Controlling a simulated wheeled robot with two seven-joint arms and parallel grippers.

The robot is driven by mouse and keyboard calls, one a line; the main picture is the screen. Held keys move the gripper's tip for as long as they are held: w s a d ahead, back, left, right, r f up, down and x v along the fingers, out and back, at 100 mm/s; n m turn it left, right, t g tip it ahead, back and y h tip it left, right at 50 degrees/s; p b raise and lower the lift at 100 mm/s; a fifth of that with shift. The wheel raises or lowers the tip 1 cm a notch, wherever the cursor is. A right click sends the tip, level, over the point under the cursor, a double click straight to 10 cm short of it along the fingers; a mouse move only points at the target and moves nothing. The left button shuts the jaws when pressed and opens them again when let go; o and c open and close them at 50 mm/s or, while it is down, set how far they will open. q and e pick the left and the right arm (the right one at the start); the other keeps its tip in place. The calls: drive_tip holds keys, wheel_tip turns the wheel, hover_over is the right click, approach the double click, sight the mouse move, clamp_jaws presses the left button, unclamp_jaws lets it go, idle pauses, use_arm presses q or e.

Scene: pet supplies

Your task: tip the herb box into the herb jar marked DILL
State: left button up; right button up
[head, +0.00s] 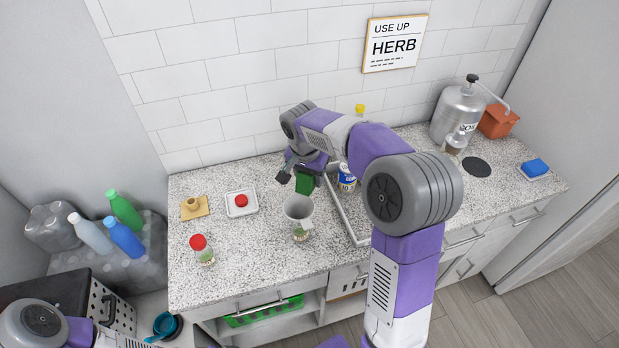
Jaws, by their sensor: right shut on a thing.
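My right gripper (296,177) is shut on a green box (305,184), likely the herb box, just above and behind a grey funnel-like cup (298,207). The cup sits over the mouth of a small glass jar (300,234) with something green inside. Another jar (204,254) with a red lid and green contents stands to the left. I cannot read a DILL mark on either jar. The box's opening and any pouring are hidden or too small to tell. My left arm shows at the lower left, but its gripper is out of view.
A white dish (240,209) with a red lid (241,200) and a wooden block (194,208) lie at the back left. A white tray (357,226) holding a blue-white tub (347,179) is right of the funnel.

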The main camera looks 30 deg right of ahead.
drive_tip(key=shift+s+a+r+t+h+b, duration=0.1)
drive_tip(key=shift+r+t+h+b, duration=0.25)
drive_tip(key=shift+b, duration=0.8)
drive_tip(key=shift+f, duration=0.1)
idle(0.3)
drive_tip(key=shift+t+h+b, duration=0.25)
drive_tip(key=shift+h+b, duration=0.1)
drive_tip(key=shift+b, duration=0.25)
drive_tip(key=shift+r, duration=0.2)
idle(1.7)
drive_tip(key=shift+s+a+h+b, duration=0.15)
drive_tip(key=shift+h+b, duration=0.15)
drive_tip(key=shift+b, duration=0.45)
drive_tip(key=shift+r, duration=0.1)
